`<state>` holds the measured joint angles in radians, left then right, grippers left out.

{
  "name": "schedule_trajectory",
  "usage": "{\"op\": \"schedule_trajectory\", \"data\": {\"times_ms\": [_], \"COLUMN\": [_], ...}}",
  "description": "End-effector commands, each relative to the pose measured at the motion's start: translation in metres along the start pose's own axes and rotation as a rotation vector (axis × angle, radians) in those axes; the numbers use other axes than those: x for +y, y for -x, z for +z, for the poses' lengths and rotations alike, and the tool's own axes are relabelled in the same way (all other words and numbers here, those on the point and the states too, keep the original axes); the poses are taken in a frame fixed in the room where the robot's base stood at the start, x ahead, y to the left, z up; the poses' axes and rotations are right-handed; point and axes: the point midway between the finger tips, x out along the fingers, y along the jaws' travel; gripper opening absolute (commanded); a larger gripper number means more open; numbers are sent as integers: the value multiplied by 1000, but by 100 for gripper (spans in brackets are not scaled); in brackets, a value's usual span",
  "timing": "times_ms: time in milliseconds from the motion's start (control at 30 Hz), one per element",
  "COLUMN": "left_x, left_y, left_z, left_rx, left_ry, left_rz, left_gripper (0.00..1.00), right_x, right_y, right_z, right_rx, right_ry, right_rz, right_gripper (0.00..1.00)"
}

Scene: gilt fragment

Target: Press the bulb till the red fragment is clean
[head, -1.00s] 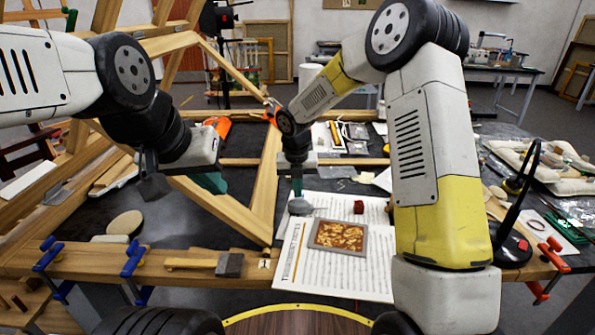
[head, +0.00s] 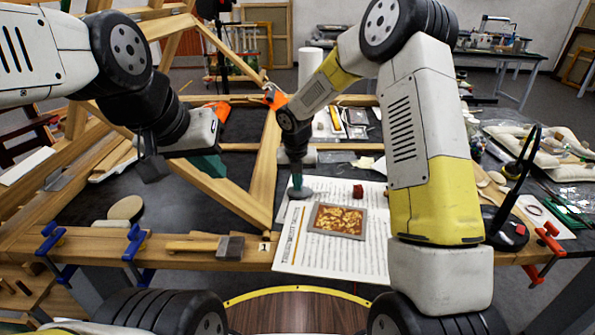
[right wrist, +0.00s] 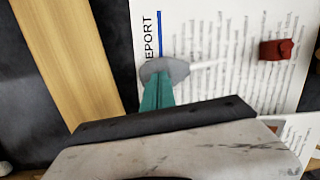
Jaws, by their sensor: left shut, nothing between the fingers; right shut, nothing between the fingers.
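The red fragment (head: 358,191) is a small dark red block on the printed sheets, and it also shows in the right wrist view (right wrist: 276,50). A grey rounded piece (head: 300,193), which looks like the bulb, lies on the sheets left of it; it also shows in the right wrist view (right wrist: 174,67). My right gripper (head: 297,184) points down with its teal fingers shut, tips at the grey piece. Whether they press on it I cannot tell. My left gripper (head: 209,166) is shut and empty above the dark bench, left of the wooden strut.
A grey-framed gilt panel (head: 338,220) lies on the sheets (head: 302,255) in front of the red fragment. A wooden frame (head: 262,170) stands to the left.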

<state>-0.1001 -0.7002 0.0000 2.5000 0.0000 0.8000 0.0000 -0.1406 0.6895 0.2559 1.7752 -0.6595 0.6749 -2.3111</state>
Motion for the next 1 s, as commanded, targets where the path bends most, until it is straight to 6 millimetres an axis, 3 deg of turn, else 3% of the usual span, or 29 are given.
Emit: {"op": "schedule_trajectory", "data": {"times_ms": [167, 600, 1000], "left_x": [0, 0, 0], "left_y": [0, 0, 0], "left_z": [0, 0, 0], "left_rx": [0, 0, 0], "left_ry": [0, 0, 0], "left_rz": [0, 0, 0], "left_gripper": [0, 0, 0], "right_x": [-1, 0, 0], "right_y": [2, 70, 78], "right_z": [-2, 0, 0], "right_rx": [5, -1, 0], "right_ry": [-1, -1, 0], "right_rz": [-1, 0, 0], "right_gripper": [0, 0, 0]}}
